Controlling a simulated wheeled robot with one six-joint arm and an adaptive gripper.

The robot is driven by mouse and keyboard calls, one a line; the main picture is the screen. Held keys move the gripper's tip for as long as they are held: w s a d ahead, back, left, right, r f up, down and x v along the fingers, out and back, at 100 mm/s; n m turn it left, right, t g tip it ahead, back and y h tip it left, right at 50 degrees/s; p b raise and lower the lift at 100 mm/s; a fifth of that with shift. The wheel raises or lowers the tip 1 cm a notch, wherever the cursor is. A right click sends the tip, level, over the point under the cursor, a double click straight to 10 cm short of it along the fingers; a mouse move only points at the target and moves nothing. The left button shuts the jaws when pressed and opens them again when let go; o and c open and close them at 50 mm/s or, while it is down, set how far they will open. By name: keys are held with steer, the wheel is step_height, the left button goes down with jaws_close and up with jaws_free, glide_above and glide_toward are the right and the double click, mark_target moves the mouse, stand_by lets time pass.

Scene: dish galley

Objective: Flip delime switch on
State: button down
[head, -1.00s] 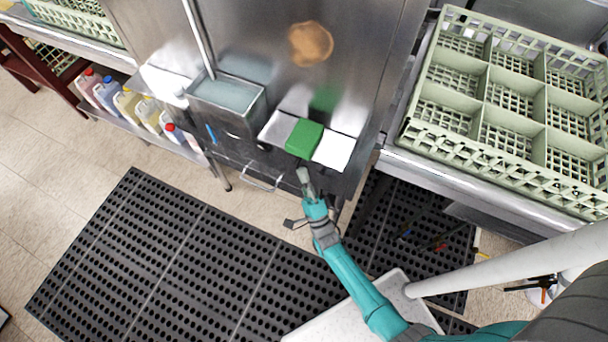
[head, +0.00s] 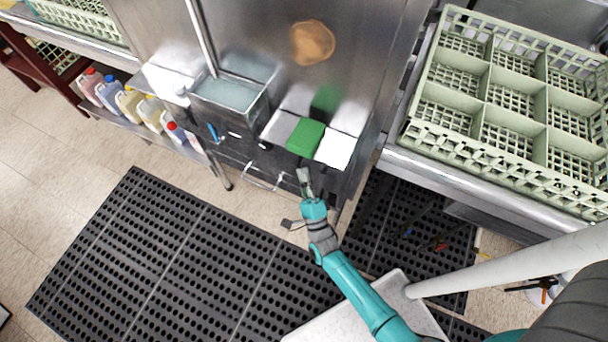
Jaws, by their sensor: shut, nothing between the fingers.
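The steel dish machine (head: 375,85) stands ahead, and its lower front panel faces my arm. A small dark control with a pale mark (head: 265,146) shows on that panel, left of the green block. It may be the delime switch, but no label is readable and I cannot tell its position. My gripper (head: 303,173) is shut and empty in front of the panel, just below the green block and right of the small control. It looks apart from the control; contact with the panel cannot be judged.
A green block (head: 306,136) sits on the machine's ledge. A steel basin (head: 228,93), a blue item (head: 213,132) and a bar handle (head: 262,182) are to the left. A dish rack (head: 470,118) is on the right counter. Black mats (head: 170,255) cover the floor.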

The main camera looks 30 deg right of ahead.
steer(key=m+g, duration=0.1)
steer(key=r+m+g+h, duration=0.1)
steer(key=m, duration=0.1)
steer(key=shift+s+a+r+g, duration=0.15)
steer(key=shift+a+r+g, duration=0.1)
steer(key=shift+r+g, duration=0.15)
steer(key=shift+r, duration=0.25)
steer(key=shift+s+f, duration=0.1)
